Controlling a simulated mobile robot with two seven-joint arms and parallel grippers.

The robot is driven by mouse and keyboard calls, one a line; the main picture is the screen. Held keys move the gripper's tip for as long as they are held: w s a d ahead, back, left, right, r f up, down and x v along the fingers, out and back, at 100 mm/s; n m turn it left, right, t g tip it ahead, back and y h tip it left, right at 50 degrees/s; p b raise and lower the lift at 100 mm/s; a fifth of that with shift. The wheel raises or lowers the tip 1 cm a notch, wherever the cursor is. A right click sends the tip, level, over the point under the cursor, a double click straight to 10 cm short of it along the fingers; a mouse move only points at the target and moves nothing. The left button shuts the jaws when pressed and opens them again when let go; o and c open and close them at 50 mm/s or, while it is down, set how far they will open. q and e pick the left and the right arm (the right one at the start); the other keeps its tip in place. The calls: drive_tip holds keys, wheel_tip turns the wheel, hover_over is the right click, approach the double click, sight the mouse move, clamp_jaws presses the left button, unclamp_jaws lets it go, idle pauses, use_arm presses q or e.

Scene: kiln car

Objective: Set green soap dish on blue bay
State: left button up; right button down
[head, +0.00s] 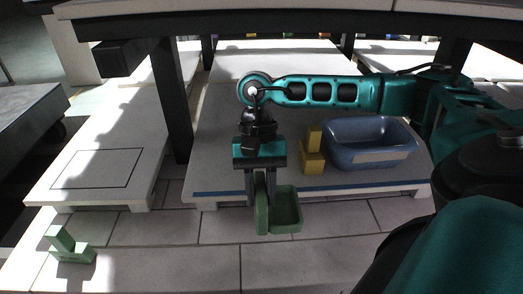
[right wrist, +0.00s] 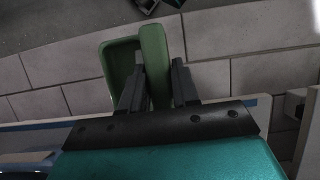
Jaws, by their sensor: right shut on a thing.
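The green soap dish (head: 288,207) hangs from my right gripper (head: 259,200), in front of the blue-edged shelf and over the floor. In the right wrist view, the fingers of my right gripper (right wrist: 158,85) are shut on one upright side of the dish (right wrist: 118,72). The dish looks tipped rather than level. The blue bay appears to be the pale low shelf with a blue stripe (head: 330,187) along its front edge. My right arm passes over this shelf and hides part of it. My left gripper is not in view.
A blue tub (head: 372,157) with a pale label and a yellow stepped block (head: 312,160) stand on the shelf's right half. Its front left part is clear. A dark post rises at its left. Another pale shelf (head: 140,155) has a dark outlined rectangle. A green stepped block (head: 70,246) sits at lower left.

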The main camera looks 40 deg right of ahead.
sight(259, 176)
drive_tip(key=shift+w+d+f+b, duration=0.15)
drive_tip(key=shift+w+d+b, duration=0.35)
drive_tip(key=shift+w+d, duration=0.65)
drive_tip(key=w+d, duration=0.1)
drive_tip(key=w+d+b, duration=0.1)
drive_tip(key=w, duration=0.1)
drive_tip(key=w+d, duration=0.1)
drive_tip(key=shift+w+d+b, duration=0.25)
drive_tip(key=shift+w+b, duration=0.1)
drive_tip(key=shift+b, duration=0.05)
drive_tip(key=shift+w+d+f+b, duration=0.1)
drive_tip(key=shift+w+d+b, duration=0.3)
drive_tip(key=shift+w+d, duration=0.65)
drive_tip(key=shift+w+d+f+b, duration=0.1)
drive_tip(key=shift+w+d+b, duration=0.2)
drive_tip(key=shift+w+d, duration=0.65)
drive_tip(key=shift+w+d+b, duration=0.3)
drive_tip(key=shift+w+d, duration=0.35)
drive_tip(key=shift+w, duration=0.5)
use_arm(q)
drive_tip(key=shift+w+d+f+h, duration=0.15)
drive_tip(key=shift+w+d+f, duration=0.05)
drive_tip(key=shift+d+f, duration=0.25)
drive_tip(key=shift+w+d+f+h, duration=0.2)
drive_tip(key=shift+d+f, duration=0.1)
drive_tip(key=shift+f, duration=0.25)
use_arm(e)
drive_tip(key=shift+f, duration=0.35)
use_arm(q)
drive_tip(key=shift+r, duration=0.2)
